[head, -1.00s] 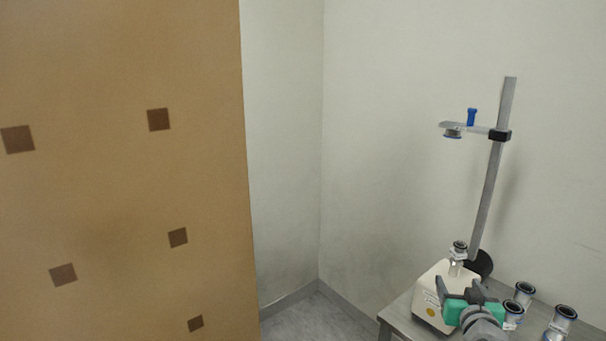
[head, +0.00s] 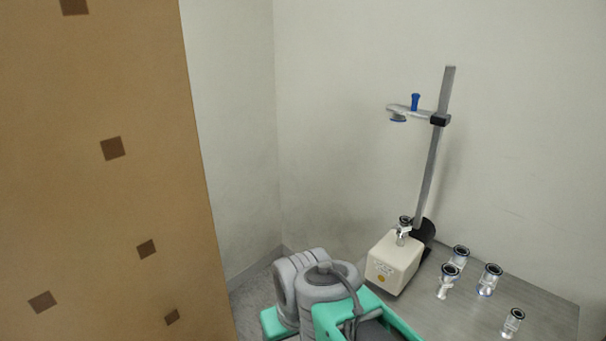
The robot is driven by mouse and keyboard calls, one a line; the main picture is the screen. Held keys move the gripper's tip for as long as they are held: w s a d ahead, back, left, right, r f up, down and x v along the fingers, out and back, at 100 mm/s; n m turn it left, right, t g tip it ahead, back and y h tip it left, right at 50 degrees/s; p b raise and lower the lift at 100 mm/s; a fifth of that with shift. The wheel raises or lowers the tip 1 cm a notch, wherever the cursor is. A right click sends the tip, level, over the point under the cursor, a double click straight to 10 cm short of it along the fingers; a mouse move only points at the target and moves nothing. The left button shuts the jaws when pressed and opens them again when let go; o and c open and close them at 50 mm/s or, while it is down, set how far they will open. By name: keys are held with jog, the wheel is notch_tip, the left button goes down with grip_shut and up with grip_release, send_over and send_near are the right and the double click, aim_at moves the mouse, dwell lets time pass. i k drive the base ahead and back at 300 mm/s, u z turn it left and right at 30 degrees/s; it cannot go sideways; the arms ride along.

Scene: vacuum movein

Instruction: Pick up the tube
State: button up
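Several short metallic tube-like fittings with dark round open tops stand on the grey table (head: 548,300). One tube is at the back (head: 460,257), one at the front left (head: 447,279), one to the right (head: 489,279) and one farther front right (head: 512,322). Another similar fitting (head: 404,228) sits on top of the white device (head: 395,262). I cannot tell which of them is the task's tube. My grey and green arm links fill the bottom middle of the head view, left of the tubes. My gripper does not show.
A tall metal stand (head: 435,150) rises behind the white device, with a side clamp arm holding a blue-knobbed part (head: 414,103). A brown panel with dark squares (head: 95,200) blocks the left. Walls close in behind the table.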

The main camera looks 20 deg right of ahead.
aim_at(449, 271)
jog(key=z, duration=1.75)
